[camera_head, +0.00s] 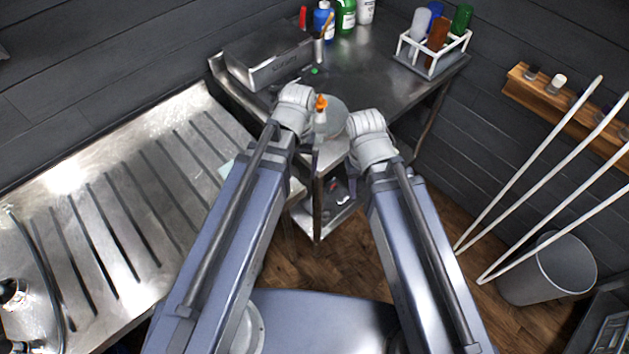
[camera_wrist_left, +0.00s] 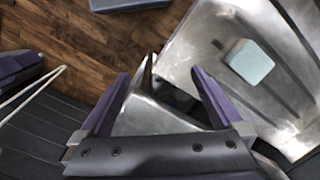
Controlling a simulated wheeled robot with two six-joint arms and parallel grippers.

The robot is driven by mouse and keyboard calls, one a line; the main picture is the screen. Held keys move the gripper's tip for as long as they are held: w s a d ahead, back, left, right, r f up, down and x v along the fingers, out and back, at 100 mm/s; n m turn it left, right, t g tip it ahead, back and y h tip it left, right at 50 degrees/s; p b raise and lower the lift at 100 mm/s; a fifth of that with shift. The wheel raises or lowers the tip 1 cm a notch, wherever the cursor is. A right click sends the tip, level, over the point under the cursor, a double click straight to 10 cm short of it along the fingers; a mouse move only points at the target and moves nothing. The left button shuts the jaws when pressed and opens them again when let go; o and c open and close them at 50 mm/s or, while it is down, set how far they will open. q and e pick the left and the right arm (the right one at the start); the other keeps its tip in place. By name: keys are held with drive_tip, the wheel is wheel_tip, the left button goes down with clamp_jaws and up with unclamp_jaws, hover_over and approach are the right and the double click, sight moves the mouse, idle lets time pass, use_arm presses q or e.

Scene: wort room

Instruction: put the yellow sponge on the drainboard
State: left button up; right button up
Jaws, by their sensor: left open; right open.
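I see no yellow sponge in either view. The drainboard (camera_head: 150,205) is a grooved metal surface at the left of the head view. It also shows at the right of the left wrist view (camera_wrist_left: 205,50). A pale blue-green block (camera_wrist_left: 248,62) lies on it near its edge; a pale patch shows there in the head view (camera_head: 227,168). My left gripper (camera_wrist_left: 162,76) is open with nothing between its fingers, beside the drainboard's edge. In the head view its fingers are hidden behind my wrist. My right arm's wrist shows in the head view, but its gripper is hidden.
A steel table (camera_head: 350,80) stands ahead, with a metal box (camera_head: 268,62), an orange-topped bottle (camera_head: 321,115) and a white bottle rack (camera_head: 432,62). A grey bin (camera_head: 548,268) with long pale poles stands at right. A wooden wall shelf (camera_head: 545,98) hangs above.

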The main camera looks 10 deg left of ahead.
use_arm(q)
drive_tip(key=s+d+m, duration=0.3)
drive_tip(key=s+d, duration=0.1)
drive_tip(key=d, duration=0.1)
drive_tip(key=shift+d+t+y, duration=0.25)
drive_tip(key=shift+t+y, duration=0.05)
drive_tip(key=shift+t, duration=0.1)
idle(0.8)
